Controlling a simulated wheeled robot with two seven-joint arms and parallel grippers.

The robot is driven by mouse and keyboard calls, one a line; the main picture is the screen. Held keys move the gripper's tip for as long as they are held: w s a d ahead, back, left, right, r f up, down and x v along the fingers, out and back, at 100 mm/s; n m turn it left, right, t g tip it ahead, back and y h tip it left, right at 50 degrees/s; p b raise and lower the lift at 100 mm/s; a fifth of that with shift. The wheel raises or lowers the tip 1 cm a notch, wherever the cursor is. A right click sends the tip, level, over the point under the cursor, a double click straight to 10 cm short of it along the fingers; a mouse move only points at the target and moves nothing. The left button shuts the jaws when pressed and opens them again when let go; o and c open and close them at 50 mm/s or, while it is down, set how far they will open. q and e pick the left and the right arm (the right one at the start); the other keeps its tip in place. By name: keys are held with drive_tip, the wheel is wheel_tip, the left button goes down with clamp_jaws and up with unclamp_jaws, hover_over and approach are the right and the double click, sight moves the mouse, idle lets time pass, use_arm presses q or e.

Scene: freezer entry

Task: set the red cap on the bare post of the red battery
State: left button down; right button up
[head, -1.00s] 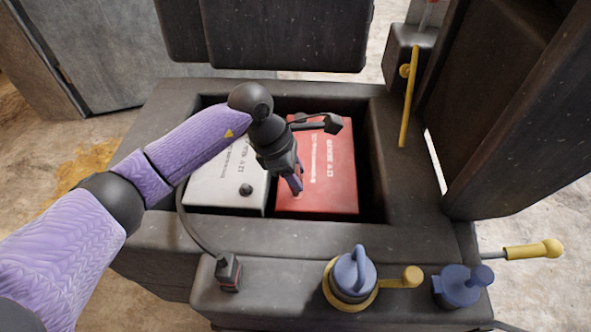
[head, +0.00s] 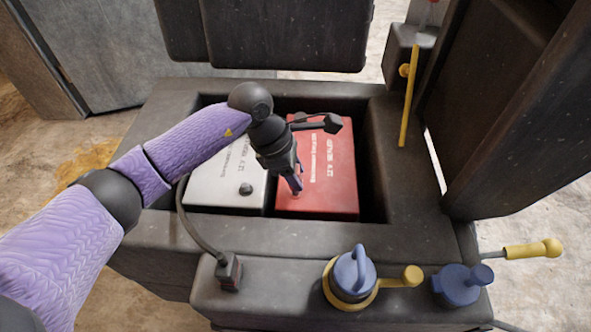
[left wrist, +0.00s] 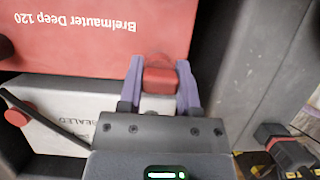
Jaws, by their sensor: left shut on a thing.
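The red battery (head: 335,182) lies in the right part of the dark box, beside the light grey battery (head: 215,187). My left gripper (head: 297,191) points down at the near left corner of the red battery. In the left wrist view its two purple fingers are shut on the red cap (left wrist: 160,80), one on each side. The cap is at the edge of the red battery's top (left wrist: 80,35). The post under it is hidden, and I cannot tell whether the cap touches it. My right gripper is not in view.
The box rim (head: 290,235) surrounds both batteries. A black knob (head: 246,189) stands on the grey battery's near end. A blue-and-yellow cap (head: 350,278) and a blue part (head: 459,286) are on the front ledge. A yellow lever (head: 408,100) stands at the right.

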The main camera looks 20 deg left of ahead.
use_arm(q)
drive_tip(key=shift+f+b, duration=0.5)
drive_tip(key=shift+f, duration=0.4)
drive_tip(key=shift+f+b, duration=0.3)
drive_tip(key=shift+f, duration=0.15)
drive_tip(key=shift+c, duration=1.1)
unclamp_jaws()
drive_tip(key=p+v, duration=0.5)
drive_tip(key=v, duration=0.5)
